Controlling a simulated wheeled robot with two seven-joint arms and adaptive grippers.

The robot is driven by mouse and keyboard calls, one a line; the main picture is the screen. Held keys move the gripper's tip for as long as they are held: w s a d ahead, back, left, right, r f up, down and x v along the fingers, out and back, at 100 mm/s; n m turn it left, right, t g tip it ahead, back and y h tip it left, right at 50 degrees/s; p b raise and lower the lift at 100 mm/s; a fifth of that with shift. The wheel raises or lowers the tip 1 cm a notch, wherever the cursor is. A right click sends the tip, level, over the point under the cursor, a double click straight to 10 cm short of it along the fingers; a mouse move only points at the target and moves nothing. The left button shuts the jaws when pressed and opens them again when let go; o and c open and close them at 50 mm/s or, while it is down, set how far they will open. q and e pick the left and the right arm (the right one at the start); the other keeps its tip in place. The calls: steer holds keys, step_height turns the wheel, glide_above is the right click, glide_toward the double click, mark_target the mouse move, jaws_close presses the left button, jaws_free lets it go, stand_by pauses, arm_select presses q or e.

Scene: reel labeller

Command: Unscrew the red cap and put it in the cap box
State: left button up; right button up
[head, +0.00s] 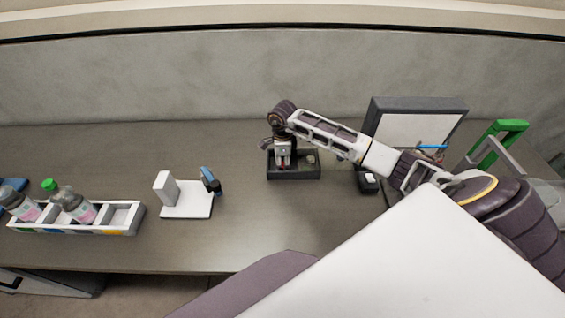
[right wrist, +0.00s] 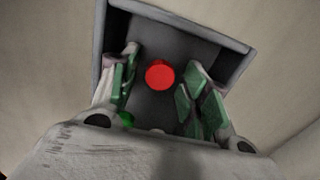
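The red cap (right wrist: 160,74) shows between the two fingers of my right gripper (right wrist: 158,88) in the right wrist view. The fingers stand apart, with a gap on each side of the cap. Behind the cap is the dark floor of the cap box (right wrist: 201,32); I cannot tell whether the cap rests on it. In the head view my right gripper (head: 283,163) points down into the left part of the box (head: 302,178), and the cap is mostly hidden there. My left gripper is not in view.
A white rack (head: 97,229) with bottles, one green-capped (head: 49,184), stands at the left. A white stand (head: 186,205) with a blue and black piece is left of the box. A grey-framed panel (head: 415,125) and green frame (head: 497,140) stand right. The front table is clear.

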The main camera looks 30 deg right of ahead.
mark_target(283, 164)
steer(key=shift+r, duration=0.1)
steer(key=shift+r, duration=0.2)
step_height(283, 164, up, 12)
steer(key=b, duration=0.1)
steer(key=shift+f+b, duration=0.15)
steer(key=shift+b, duration=0.25)
stand_by(0.3)
steer(key=shift+f, duration=0.1)
stand_by(0.7)
